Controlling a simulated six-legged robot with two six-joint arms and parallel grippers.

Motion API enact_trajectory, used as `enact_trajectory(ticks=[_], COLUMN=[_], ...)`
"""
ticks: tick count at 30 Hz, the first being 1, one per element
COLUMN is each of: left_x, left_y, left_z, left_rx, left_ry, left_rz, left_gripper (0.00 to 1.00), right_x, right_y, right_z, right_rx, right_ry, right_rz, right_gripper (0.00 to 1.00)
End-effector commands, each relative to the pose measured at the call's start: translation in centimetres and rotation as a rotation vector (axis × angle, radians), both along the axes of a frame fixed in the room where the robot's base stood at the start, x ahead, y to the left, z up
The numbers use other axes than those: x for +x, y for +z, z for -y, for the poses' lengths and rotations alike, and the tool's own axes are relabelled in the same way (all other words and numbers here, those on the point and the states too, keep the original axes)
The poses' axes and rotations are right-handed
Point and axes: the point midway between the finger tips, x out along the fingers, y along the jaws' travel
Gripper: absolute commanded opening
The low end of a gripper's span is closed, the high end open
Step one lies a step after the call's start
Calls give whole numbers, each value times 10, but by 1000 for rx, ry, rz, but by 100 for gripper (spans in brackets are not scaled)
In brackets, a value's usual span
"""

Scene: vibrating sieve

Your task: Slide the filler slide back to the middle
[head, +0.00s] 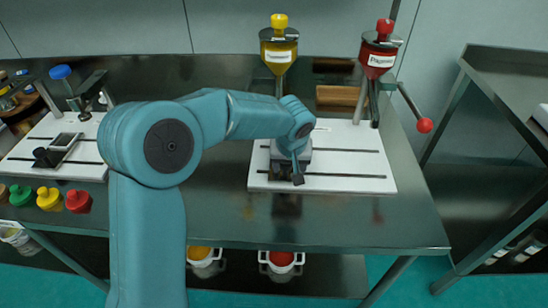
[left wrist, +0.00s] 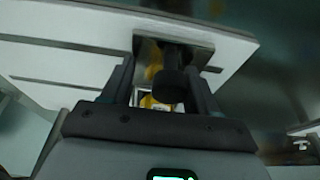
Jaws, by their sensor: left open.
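The filler slide (head: 284,157) is a grey block on the white board (head: 350,165) with two dark slots. It sits left of the board's middle, roughly below the yellow funnel (head: 279,45). My left gripper (head: 299,170) comes down at the slide and partly covers it. In the left wrist view, my left gripper (left wrist: 163,76) is open, its fingers on either side of the slide's dark knob (left wrist: 168,88). I cannot tell whether either finger touches the knob. The slide's bracket (left wrist: 206,56) shows there beyond the fingers. My right gripper is in neither view.
A red funnel (head: 378,52) stands at the back right, with a red-balled lever (head: 424,125). A second white board (head: 85,160) with a fixture lies left, behind my arm. Coloured lids (head: 48,198) lie at the front left. The dark table (head: 330,225) is clear in front.

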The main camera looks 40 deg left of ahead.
Motion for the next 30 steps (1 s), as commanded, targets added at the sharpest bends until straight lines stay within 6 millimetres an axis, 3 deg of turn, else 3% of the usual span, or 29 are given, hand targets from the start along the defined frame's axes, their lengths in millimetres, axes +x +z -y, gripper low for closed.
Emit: enact_trajectory(ticks=[30], left_x=[32], left_y=[0], left_z=[53], left_rx=[0], left_ry=[0], left_rz=[1], left_gripper=[60], right_x=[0], right_y=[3], right_z=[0], right_rx=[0], right_ry=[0], right_rz=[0], right_gripper=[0])
